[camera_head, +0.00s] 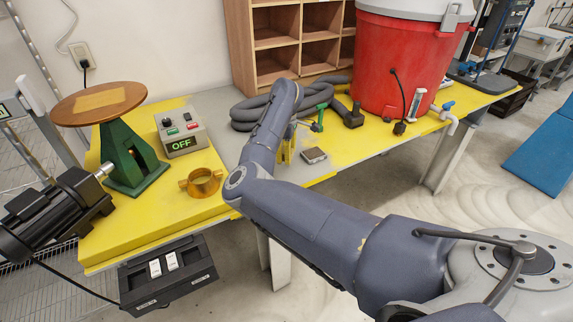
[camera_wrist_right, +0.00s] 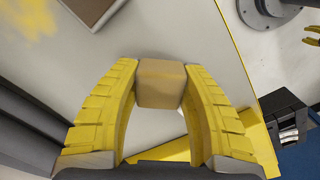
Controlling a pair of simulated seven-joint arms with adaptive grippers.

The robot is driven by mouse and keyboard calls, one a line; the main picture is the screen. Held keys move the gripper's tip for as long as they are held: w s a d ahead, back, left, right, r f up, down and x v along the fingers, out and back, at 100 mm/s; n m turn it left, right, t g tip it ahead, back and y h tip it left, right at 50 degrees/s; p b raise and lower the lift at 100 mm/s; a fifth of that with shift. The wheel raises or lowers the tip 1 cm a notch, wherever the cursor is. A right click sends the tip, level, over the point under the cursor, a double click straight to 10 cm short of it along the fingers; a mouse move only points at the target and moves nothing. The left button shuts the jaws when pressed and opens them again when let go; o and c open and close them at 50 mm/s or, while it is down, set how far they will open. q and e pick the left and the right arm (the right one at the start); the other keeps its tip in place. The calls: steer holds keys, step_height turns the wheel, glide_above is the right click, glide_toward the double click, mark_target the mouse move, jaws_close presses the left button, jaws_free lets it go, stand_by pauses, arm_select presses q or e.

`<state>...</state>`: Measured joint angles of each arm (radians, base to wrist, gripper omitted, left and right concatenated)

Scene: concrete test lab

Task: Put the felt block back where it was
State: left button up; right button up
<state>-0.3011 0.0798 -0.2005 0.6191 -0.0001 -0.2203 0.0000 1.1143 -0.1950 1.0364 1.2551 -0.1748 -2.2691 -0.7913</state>
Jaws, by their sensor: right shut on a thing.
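My right gripper (camera_wrist_right: 160,85) is shut on the tan felt block (camera_wrist_right: 161,82) in the right wrist view. The block sits between the two yellow fingertips, with pale tabletop behind it. In the head view only part of the yellow right gripper (camera_head: 286,150) shows past my arm, above the table between the hose and the front edge. I cannot make out the block there. My left gripper is not in the head view.
A coiled grey hose (camera_head: 250,112), red bucket (camera_head: 405,60) and wooden cubby shelf (camera_head: 268,70) stand behind. A brass ring (camera_head: 203,183), control box (camera_head: 181,133) and green stand with round top (camera_head: 130,155) are left.

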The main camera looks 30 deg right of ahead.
mark_target(287, 168)
steer(key=shift+f, duration=2.25)
steer(key=shift+f, duration=0.2)
steer(key=o, duration=1)
step_height(287, 168, up, 12)
steer(key=shift+r, duration=0.2)
